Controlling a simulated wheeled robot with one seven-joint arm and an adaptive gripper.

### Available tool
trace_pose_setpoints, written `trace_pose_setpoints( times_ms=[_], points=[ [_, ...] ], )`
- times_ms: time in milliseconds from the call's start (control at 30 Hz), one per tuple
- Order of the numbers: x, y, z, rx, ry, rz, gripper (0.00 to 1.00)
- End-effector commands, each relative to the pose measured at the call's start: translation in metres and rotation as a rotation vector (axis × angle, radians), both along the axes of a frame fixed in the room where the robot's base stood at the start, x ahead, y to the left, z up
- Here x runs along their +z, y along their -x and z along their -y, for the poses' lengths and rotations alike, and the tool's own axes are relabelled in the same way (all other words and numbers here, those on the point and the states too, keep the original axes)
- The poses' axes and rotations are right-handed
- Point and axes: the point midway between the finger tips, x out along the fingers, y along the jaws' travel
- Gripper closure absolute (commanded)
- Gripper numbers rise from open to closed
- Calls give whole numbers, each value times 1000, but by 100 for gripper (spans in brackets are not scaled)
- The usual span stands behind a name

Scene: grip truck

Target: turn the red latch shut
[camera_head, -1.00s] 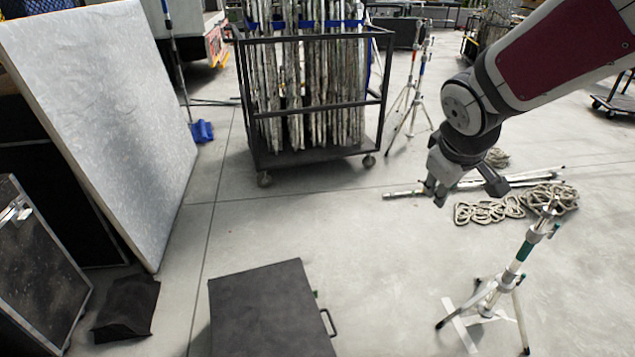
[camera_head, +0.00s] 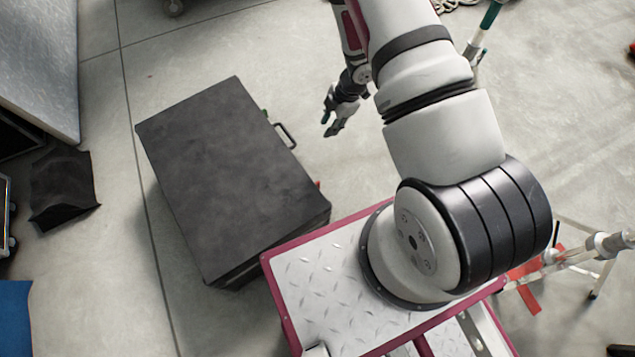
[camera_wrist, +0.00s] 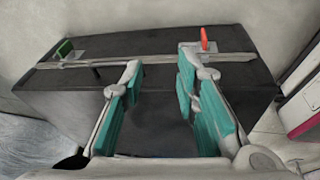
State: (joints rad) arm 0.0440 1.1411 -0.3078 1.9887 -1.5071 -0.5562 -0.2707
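The dark case (camera_head: 225,170) lies on the floor in the head view. Its red latch (camera_head: 318,184) just shows at the right side, near the lower corner. In the wrist view the red latch (camera_wrist: 204,38) sticks up from a metal plate at the right of the case's edge. A green latch (camera_wrist: 64,48) is at the left; it also shows in the head view (camera_head: 265,113). My gripper (camera_head: 334,122) is right of the case, near its black handle (camera_head: 286,135). In the wrist view its teal-padded fingers (camera_wrist: 160,75) are apart and empty, with the red latch beyond the right finger.
My base and arm fill the right of the head view. A black cloth-like item (camera_head: 63,187) lies on the floor at left, below a pale panel (camera_head: 45,60). A tripod stand (camera_head: 575,252) is at lower right. Floor around the case is largely clear.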

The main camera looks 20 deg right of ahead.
Motion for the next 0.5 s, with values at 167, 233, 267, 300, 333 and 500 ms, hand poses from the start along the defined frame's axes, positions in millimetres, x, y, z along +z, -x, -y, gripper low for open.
trace_pose_setpoints(
  times_ms=[167,233,267,300,333,500],
  points=[
    [-66,47,-12,112,-86,-98,72],
    [-76,58,-14,133,-107,-118,72],
    [-79,61,-15,140,-112,-124,72],
    [-82,63,-16,147,-118,-129,72],
    [-84,65,-17,150,-122,-132,72],
    [-102,67,-25,151,-125,-134,72]
  ],
)
